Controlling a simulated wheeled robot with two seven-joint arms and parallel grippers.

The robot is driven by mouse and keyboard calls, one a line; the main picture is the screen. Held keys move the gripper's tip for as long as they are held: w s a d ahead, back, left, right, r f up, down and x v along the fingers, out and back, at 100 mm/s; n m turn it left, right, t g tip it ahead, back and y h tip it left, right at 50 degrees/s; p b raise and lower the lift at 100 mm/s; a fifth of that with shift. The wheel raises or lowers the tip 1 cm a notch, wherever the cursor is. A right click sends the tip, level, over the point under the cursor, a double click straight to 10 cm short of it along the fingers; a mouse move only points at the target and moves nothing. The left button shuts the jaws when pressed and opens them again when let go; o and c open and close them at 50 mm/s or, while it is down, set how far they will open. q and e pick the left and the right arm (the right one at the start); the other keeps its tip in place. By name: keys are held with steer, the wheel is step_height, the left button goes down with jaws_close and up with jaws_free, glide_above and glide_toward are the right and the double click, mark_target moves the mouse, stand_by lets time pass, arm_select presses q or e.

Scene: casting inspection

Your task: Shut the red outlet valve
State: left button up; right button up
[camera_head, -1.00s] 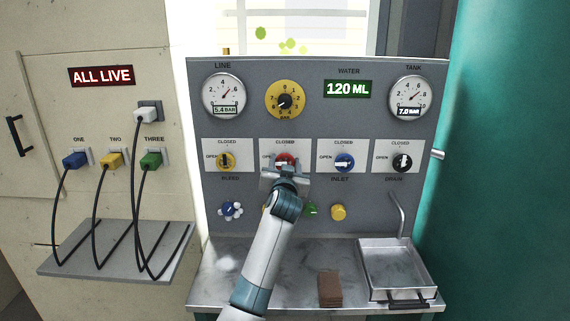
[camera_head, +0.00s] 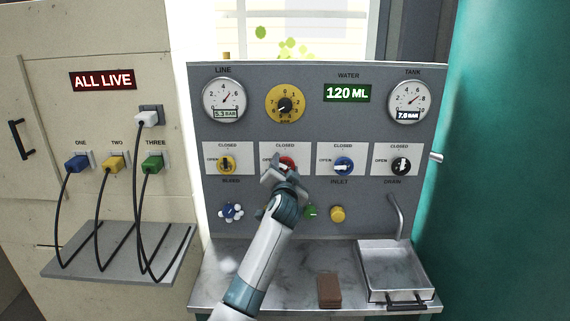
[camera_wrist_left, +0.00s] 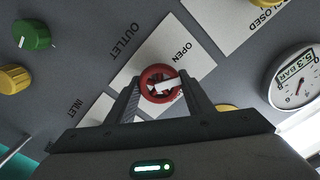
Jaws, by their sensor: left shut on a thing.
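The red outlet valve (camera_head: 287,163) is a round red knob with a white handle on a white plate, second from left in the valve row. My left gripper (camera_head: 279,172) is at it and hides much of the knob and its plate. In the left wrist view the red valve (camera_wrist_left: 160,83) sits between the two fingers of my left gripper (camera_wrist_left: 162,92), which are shut on it. Its white handle lies aslant between the plate's corners, nearer the OPEN label. My right gripper is not in view.
The line gauge (camera_head: 224,100) reads 5.3 BAR. Below are small knobs, a brown block (camera_head: 329,290) and a metal sink tray (camera_head: 393,268). Plugs and cables hang at left.

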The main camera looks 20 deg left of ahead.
arm_select(q)
steer(key=m+p, duration=0.3)
steer(key=m, duration=0.3)
steer(key=shift+m, duration=0.3)
steer(key=m+p, duration=0.2)
steer(key=m, duration=0.1)
steer(key=shift+f+m+p, duration=0.15)
steer(key=shift+m+p, duration=0.55)
steer(key=shift+m, duration=0.9)
steer(key=o, duration=1)
steer(key=shift+d, duration=0.1)
steer(key=shift+o, duration=0.2)
